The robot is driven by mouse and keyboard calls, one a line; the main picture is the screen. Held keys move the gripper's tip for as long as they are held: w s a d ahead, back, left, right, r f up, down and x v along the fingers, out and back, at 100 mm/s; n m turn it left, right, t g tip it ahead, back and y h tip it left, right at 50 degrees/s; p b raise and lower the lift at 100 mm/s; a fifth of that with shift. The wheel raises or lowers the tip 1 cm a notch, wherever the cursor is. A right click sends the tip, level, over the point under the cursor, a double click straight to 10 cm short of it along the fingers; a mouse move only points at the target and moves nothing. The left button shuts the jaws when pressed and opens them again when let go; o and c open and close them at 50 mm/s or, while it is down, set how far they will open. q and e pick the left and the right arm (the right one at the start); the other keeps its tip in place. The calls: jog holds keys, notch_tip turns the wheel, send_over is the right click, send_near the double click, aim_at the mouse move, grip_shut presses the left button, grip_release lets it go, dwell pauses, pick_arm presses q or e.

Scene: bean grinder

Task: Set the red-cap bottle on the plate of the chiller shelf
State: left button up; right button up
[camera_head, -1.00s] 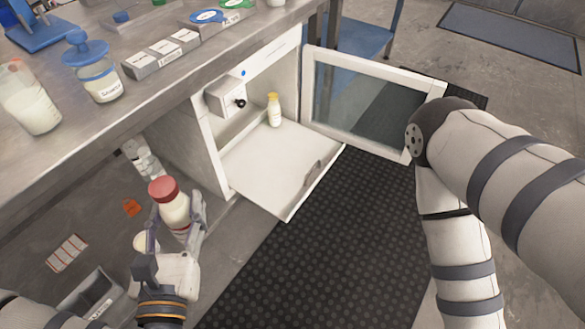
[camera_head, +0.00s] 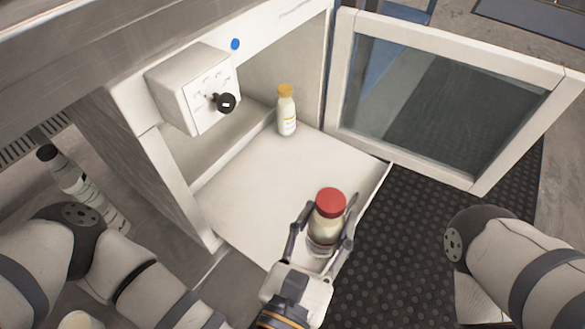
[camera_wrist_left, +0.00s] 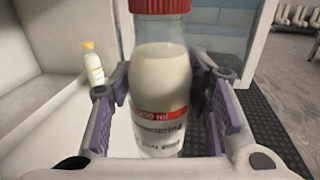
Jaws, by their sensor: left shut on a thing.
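The red-cap bottle (camera_head: 327,222) is a clear bottle of whitish liquid with a red lid. My left gripper (camera_head: 322,240) is shut on it and holds it upright over the front part of the chiller's pulled-out white plate (camera_head: 260,200). The bottle fills the middle of the left wrist view (camera_wrist_left: 162,90), between the purple-padded fingers. Whether its base touches the plate is hidden by the gripper. The chiller (camera_head: 170,150) stands open. My right gripper is out of view; only part of the right arm shows at the right.
A yellow-cap bottle (camera_head: 287,112) stands at the back of the plate. A control box with a black knob (camera_head: 226,102) juts out at the upper left. The open glass door (camera_head: 440,105) stands at the right. The plate's middle is clear.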

pick_arm(q)
jog(key=w+a+f+b, duration=0.1)
jog(key=w+f+b, duration=0.1)
jog(key=w+f, duration=0.2)
jog(key=w+a+f+b, duration=0.2)
jog(key=w+f, duration=0.2)
jog(key=w+a+f+b, duration=0.2)
jog(key=w+f, duration=0.2)
jog(key=f, duration=0.1)
jog(key=shift+w+a, duration=0.15)
jog(key=shift+w, duration=0.1)
jog(key=shift+r, duration=0.15)
jog(key=o, duration=1.4)
jog(key=shift+f+b, duration=0.25)
jog(key=shift+b, duration=0.05)
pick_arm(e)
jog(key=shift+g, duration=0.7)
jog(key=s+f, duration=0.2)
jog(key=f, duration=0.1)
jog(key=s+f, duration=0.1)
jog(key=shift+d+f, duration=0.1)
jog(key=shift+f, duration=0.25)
